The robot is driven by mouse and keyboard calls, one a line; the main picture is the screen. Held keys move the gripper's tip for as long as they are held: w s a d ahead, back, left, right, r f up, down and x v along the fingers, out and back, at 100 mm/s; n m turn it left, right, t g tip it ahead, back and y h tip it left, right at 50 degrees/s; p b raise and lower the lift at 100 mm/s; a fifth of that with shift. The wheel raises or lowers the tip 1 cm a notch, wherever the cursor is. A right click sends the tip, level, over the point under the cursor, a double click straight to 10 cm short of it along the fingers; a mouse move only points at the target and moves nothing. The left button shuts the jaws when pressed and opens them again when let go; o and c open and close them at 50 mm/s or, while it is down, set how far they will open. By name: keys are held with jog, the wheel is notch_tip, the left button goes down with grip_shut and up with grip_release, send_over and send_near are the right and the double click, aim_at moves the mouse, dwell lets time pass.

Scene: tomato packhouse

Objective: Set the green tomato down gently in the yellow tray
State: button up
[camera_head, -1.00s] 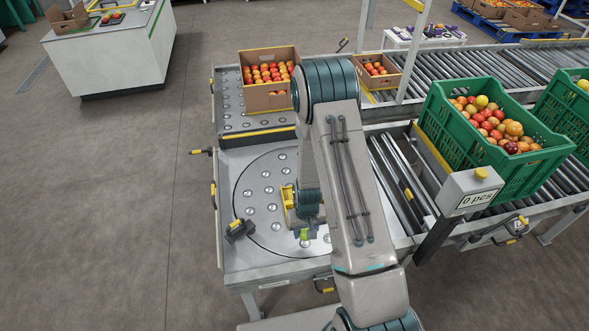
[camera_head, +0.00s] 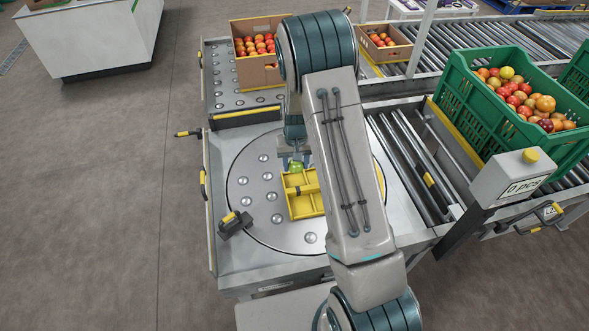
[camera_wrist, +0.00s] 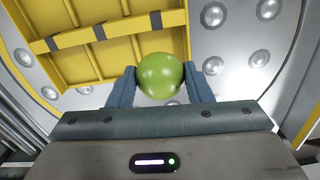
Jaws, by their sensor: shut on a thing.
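The green tomato (camera_wrist: 160,76) is held between the two fingers of my gripper (camera_wrist: 163,84), which is shut on it. In the head view the tomato (camera_head: 296,167) shows at the far edge of the yellow tray (camera_head: 306,207), with my gripper (camera_head: 294,163) around it. The tray lies on the round ball-studded turntable. It has dividers, and the compartments I can see look empty. In the wrist view the yellow tray (camera_wrist: 110,68) fills the upper left, and the tomato appears just beyond its edge. My arm hides the tray's right side in the head view.
A cardboard box of tomatoes (camera_head: 262,72) stands behind. A green crate (camera_head: 490,110) of tomatoes and a counter display (camera_head: 515,178) stand at the right.

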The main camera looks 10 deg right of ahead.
aim_at(295, 182)
jog(key=shift+w+r, duration=0.15)
jog(key=shift+w, duration=0.15)
jog(key=shift+f+b, duration=2.2)
jog(key=shift+f, duration=0.9)
jog(key=shift+a+f+b, duration=0.1)
jog(key=shift+f+b, duration=0.35)
jog(key=shift+f, duration=0.1)
jog(key=o, duration=0.8)
jog(key=c, duration=0.3)
jog(key=shift+r+p, duration=2.3)
jog(key=shift+r, duration=1.25)
